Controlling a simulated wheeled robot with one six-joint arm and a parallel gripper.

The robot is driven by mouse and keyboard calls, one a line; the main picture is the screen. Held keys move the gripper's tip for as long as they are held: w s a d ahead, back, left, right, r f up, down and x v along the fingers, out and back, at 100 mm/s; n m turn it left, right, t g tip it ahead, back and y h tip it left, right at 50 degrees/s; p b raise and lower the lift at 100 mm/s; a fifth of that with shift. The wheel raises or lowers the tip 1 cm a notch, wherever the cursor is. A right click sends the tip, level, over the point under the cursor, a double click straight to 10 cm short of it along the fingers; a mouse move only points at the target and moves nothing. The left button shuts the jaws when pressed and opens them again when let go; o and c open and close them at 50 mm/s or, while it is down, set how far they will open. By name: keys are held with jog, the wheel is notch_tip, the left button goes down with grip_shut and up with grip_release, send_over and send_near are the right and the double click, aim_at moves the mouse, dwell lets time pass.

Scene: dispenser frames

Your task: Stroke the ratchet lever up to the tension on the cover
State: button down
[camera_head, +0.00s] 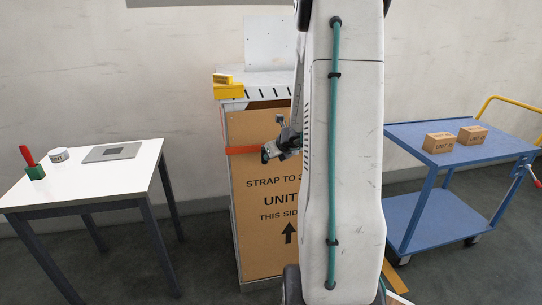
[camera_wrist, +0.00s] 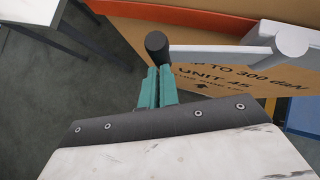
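The cover is a large cardboard carton (camera_head: 262,200) with printed text and an arrow, with an orange strap (camera_head: 243,150) across it. In the wrist view the carton (camera_wrist: 215,75) and strap (camera_wrist: 180,14) lie beyond my gripper. A pale grey lever (camera_wrist: 215,54) runs left from a round pivot (camera_wrist: 292,40) to a black handle (camera_wrist: 157,44). My gripper (camera_wrist: 158,72) has its teal fingers close together at this handle and appears shut on it; the contact is partly hidden.
A white table (camera_head: 120,165) at left holds a red-handled item in a green block (camera_head: 35,171), a white roll (camera_head: 58,155) and a grey plate (camera_head: 112,151). A yellow block (camera_head: 228,90) sits on the stand. A blue cart (camera_head: 410,135) with small cartons (camera_head: 439,142) is at right.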

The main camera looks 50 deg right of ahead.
jog(key=s+a+f+v, duration=0.1)
jog(key=f+v, duration=0.1)
jog(key=v, duration=1)
jog(key=shift+s+a+r, duration=0.2)
jog(key=shift+s+r, duration=0.15)
jog(key=shift+s, duration=0.25)
dwell(0.4)
